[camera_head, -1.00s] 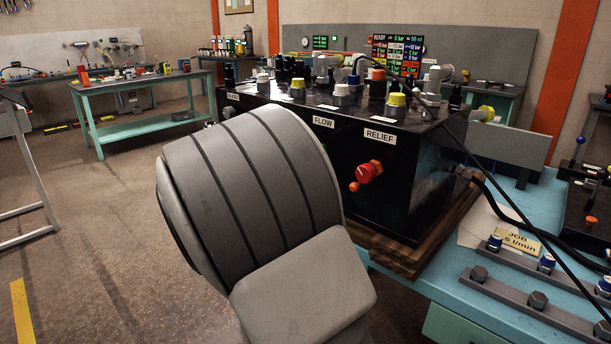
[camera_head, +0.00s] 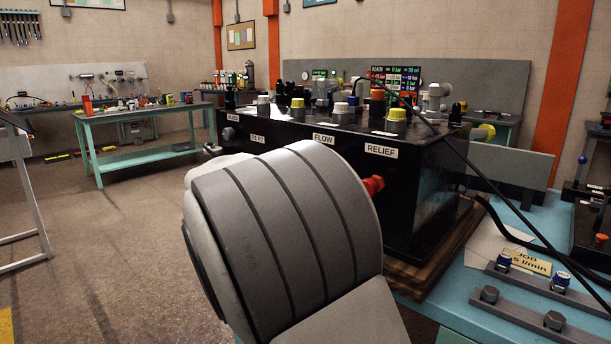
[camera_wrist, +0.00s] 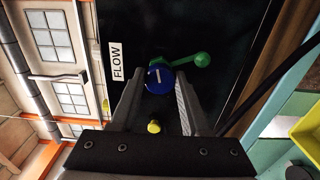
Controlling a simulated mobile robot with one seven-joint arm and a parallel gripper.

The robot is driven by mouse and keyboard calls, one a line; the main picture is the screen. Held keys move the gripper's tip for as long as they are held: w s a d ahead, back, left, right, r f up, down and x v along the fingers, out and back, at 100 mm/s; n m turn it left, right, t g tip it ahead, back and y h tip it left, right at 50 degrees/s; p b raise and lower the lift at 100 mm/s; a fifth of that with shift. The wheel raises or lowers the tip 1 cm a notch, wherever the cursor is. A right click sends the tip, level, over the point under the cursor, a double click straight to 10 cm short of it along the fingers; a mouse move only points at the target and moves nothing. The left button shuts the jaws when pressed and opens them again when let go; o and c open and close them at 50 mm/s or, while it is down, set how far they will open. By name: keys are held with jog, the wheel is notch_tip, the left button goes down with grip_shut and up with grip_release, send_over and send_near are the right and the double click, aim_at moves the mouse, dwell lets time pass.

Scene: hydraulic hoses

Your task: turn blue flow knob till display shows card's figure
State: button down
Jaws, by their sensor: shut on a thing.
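The blue flow knob (camera_wrist: 160,81) is a round disc with a white line across its face, beside the FLOW label (camera_wrist: 116,62) in the wrist view. My gripper (camera_wrist: 160,88) is shut on the knob, one finger on each side. In the camera_head view my arm hides the knob and the gripper. The display (camera_head: 394,82) is a dark panel with rows of coloured figures at the back, too small to read surely. The job card (camera_head: 526,262) lies on the blue bench at the right and reads "JOB" and "5 l/min"; anything before the 5 is unclear.
The red relief knob (camera_head: 373,186) is partly hidden behind my arm. In the wrist view a green lever (camera_wrist: 200,60) sits close beside the blue knob. A dark hose (camera_head: 500,190) runs down to the right. Bolted grey bars (camera_head: 522,313) lie on the bench's front right.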

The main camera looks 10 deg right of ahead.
jog(key=shift+c, duration=1.9)
grip_release()
jog(key=p+v, duration=0.2)
jog(key=v, duration=1.5)
jog(key=shift+s+a, duration=0.15)
jog(key=shift+a, duration=0.05)
